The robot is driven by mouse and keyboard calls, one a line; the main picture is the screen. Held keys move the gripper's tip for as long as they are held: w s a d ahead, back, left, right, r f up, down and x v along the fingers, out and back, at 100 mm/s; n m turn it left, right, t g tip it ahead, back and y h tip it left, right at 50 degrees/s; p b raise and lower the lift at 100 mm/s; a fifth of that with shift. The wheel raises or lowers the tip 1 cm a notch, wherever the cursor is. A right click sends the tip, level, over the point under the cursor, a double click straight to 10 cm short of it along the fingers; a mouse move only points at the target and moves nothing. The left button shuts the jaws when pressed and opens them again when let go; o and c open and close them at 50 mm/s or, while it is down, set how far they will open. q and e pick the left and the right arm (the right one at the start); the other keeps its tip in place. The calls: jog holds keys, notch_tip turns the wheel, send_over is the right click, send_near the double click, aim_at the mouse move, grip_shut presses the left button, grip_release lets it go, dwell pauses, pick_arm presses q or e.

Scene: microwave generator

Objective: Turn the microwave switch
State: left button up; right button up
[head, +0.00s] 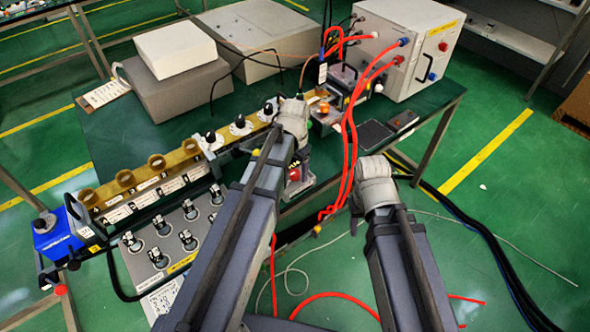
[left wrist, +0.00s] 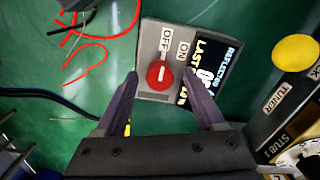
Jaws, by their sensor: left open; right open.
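The switch is a round red knob (left wrist: 159,75) with a white mark, on a grey panel (left wrist: 151,44) labelled OFF and ON beside a dark display (left wrist: 212,72). The white mark runs nearly upright in the left wrist view; I cannot tell for sure which label it points to. My left gripper (left wrist: 162,73) is open, one finger on each side of the knob, with gaps showing. In the head view the red knob (head: 294,174) shows beside my left wrist, which hides most of the panel. My right arm is bent down at the right; its gripper is hidden.
A yellow round part (left wrist: 295,52) on a dark box labelled TUNER stands right of the panel. Red cables (head: 349,125) hang between my arms. A long brass rail (head: 150,172) lies left. A white box with cables (head: 405,45) stands behind.

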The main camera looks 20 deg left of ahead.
aim_at(295, 173)
pick_arm(q)
notch_tip(295, 173, up, 8)
jog(key=p, duration=0.7)
jog(key=shift+f, duration=0.2)
jog(key=shift+s+d, duration=0.1)
jog(key=s+d+y, duration=0.1)
jog(key=s+d, duration=0.9)
jog(key=s, duration=0.4)
jog(key=shift+n, duration=0.3)
dwell(0.9)
